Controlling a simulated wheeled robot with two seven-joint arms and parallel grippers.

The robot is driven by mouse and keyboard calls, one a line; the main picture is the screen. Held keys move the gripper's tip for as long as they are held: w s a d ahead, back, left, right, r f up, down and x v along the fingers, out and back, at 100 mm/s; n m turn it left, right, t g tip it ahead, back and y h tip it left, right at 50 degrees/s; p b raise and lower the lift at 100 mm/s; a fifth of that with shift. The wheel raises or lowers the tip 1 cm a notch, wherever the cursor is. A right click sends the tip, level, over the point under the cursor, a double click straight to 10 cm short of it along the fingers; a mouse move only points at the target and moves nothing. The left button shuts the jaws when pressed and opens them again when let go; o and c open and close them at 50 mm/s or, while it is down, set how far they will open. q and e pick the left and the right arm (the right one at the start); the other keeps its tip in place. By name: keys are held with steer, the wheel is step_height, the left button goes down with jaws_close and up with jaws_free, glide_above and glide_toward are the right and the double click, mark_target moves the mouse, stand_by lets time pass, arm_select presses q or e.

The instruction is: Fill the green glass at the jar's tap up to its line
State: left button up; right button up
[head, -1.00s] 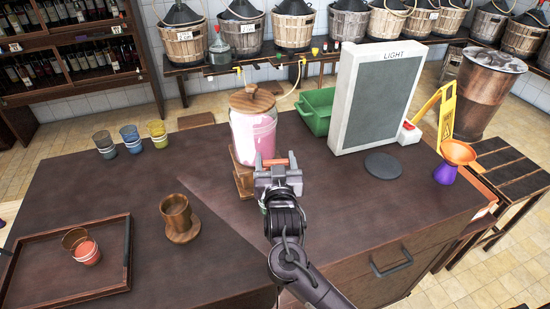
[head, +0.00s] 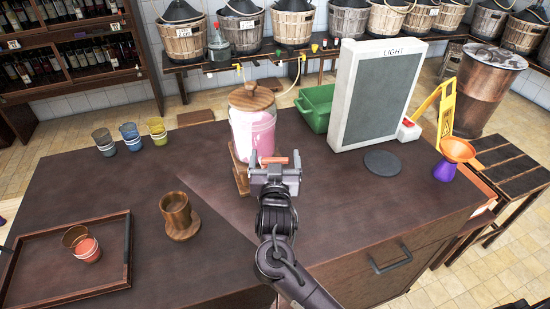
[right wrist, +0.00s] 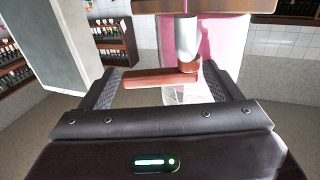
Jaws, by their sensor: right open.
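The glass jar (head: 253,130) with a wooden lid holds pink liquid and stands on a wooden stand (head: 240,180). Its tap (right wrist: 187,40) has a red-brown lever (right wrist: 150,78). My right gripper (head: 274,165) is in front of the tap; in the right wrist view its open fingers (right wrist: 165,88) stand on either side of the lever, apart from each other. A small pale, clear shape shows below the lever; I cannot tell if it is a glass. I cannot make out a clearly green glass; the gripper hides the space under the tap. My left gripper is not in view.
Grey-brown (head: 103,144), blue (head: 131,138) and yellow (head: 158,132) glasses stand at the back left. A tray (head: 60,303) holds a red (head: 87,250) and a brown glass. A wooden cup (head: 175,210) stands mid-counter. A light panel (head: 378,98) is right of the jar.

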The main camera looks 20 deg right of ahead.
steer(key=b+v, duration=0.2)
steer(key=v, duration=0.5)
steer(key=shift+s, duration=0.35)
steer(key=shift+a, duration=0.15)
stand_by(6.8)
